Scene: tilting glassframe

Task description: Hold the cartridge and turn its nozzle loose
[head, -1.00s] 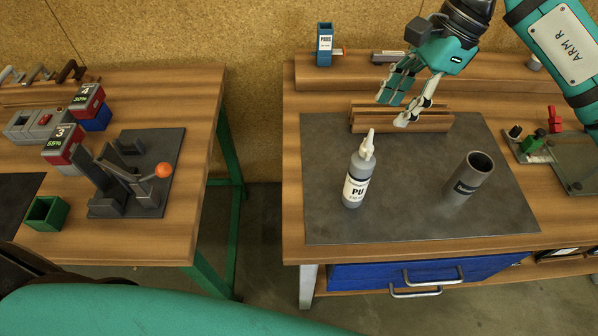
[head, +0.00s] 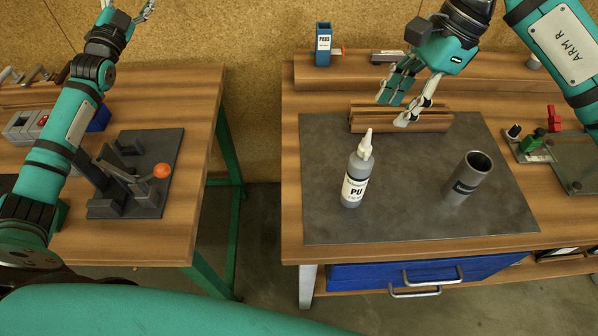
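The grey PU cartridge (head: 354,184) stands upright on the dark mat, its white nozzle (head: 366,144) pointing up from the top. My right gripper (head: 399,108) is open and empty, up and to the right of the nozzle and apart from it. It hangs in front of the wooden holder at the back of the mat. My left gripper (head: 128,14) is at the top left, far from the cartridge. It is partly cut off by the picture's top edge, so its opening is unclear.
A dark tube (head: 468,177) stands on the right of the mat (head: 410,215). The grooved wooden holder (head: 430,124) lies at the back. A blue PU85 box (head: 323,45) is on the rear ledge. A gap separates the left table, with its lever fixture (head: 130,185).

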